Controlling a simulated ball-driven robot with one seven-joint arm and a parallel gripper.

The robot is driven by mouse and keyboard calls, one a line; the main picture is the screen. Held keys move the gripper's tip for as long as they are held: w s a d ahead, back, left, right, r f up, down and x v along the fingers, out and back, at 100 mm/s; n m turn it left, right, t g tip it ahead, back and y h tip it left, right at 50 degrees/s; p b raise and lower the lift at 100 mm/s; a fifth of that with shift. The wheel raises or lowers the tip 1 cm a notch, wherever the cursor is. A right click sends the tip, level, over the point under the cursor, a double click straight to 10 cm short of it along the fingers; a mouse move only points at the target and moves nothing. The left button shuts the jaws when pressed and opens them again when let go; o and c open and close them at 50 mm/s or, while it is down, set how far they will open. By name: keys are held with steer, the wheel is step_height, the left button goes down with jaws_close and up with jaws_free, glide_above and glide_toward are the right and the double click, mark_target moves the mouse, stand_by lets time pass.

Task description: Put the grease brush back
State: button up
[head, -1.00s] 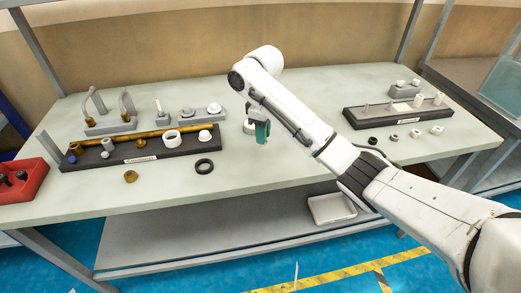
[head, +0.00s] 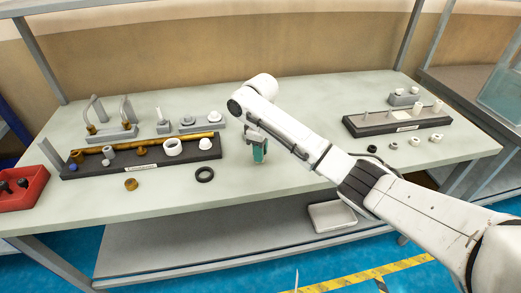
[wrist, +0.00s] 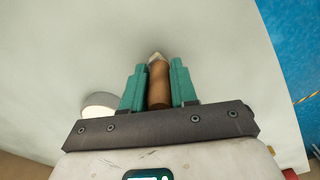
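My gripper (head: 259,153) is over the middle of the workbench, its green fingers pointing down. In the wrist view my gripper (wrist: 158,85) has its fingers on both sides of a brown, wooden-looking cylinder with a pale pointed tip, which I take as the grease brush (wrist: 158,84). The fingers look closed against it. The tip points towards the bench top; whether it touches is unclear. In the head view the brush cannot be made out behind the fingers. A pale round object (wrist: 100,104) lies left of the fingers in the wrist view, partly hidden by the gripper.
A dark tray (head: 70,171) with pipe parts lies left on the workbench (head: 240,195), with grey fixtures behind it. A black ring (head: 204,174) and a brass fitting (head: 131,184) lie in front. Another dark tray (head: 350,125) is at right. A red bin (head: 30,190) stands far left.

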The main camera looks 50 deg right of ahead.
steer(key=o, duration=0.4)
step_height(320, 180, up, 12)
steer(key=shift+r+p, duration=0.25)
steer(key=shift+p, duration=0.9)
